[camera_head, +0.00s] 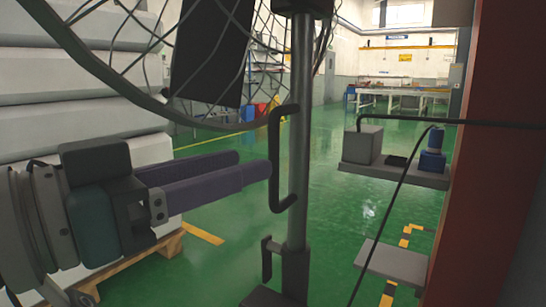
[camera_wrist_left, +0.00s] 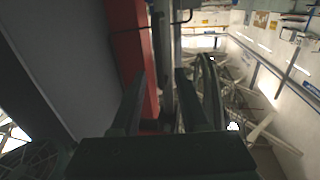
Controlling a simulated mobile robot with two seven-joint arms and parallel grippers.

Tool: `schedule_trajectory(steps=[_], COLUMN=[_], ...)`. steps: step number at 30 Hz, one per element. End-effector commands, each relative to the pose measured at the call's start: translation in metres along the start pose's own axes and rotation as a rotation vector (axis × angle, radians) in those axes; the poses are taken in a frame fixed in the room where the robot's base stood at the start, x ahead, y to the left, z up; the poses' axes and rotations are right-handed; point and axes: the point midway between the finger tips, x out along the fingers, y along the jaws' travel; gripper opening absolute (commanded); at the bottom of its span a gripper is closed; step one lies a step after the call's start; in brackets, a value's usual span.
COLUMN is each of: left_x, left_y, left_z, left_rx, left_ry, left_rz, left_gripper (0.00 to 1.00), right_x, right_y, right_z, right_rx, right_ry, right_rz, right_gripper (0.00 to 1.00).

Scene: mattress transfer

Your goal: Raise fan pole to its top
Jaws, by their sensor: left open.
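The fan pole (camera_head: 301,140) is a grey upright tube in the middle of the head view. A black C-shaped handle (camera_head: 274,150) stands on its left side. A dark collar with a small lever (camera_head: 267,258) sits lower on the pole. The fan's wire cage (camera_head: 125,85) fills the upper left. My left gripper (camera_head: 254,166) is open, its purple fingers pointing right, with the tips at the handle's left edge; I cannot tell whether they touch. In the left wrist view, the left gripper (camera_wrist_left: 158,75) has its dark fingers apart with a grey upright between them. My right gripper is not in view.
White stacked mattresses (camera_head: 80,90) on a wooden pallet (camera_head: 140,258) stand at the left. A red-brown column (camera_head: 490,150) rises at the right. Grey shelves (camera_head: 395,172) carry a box and a blue item, with a black cable nearby. Green floor lies open behind the pole.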

Motion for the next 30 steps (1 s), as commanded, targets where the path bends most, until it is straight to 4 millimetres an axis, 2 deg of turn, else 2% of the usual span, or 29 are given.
schedule_trajectory(steps=[3, 9, 13, 21, 30], left_x=[0.025, 0.052, 0.059, 0.059, 0.059], left_y=[0.0, 0.001, 0.001, 0.001, 0.001], left_z=[-0.001, 0.0, 0.0, 0.001, 0.001], left_rx=[-0.004, -0.002, 0.0, 0.0, 0.0], left_ry=[0.004, 0.001, -0.001, -0.002, -0.002], left_rz=[0.001, 0.001, 0.001, 0.001, 0.001], left_gripper=[0.45, 0.45, 0.45, 0.43, 0.1], right_x=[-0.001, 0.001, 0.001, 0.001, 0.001], right_y=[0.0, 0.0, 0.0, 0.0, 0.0], right_z=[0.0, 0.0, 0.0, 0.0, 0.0], right_rx=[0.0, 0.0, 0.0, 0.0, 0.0], right_ry=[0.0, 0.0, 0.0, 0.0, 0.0], right_rz=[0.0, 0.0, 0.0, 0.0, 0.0], right_gripper=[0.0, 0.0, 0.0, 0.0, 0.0])
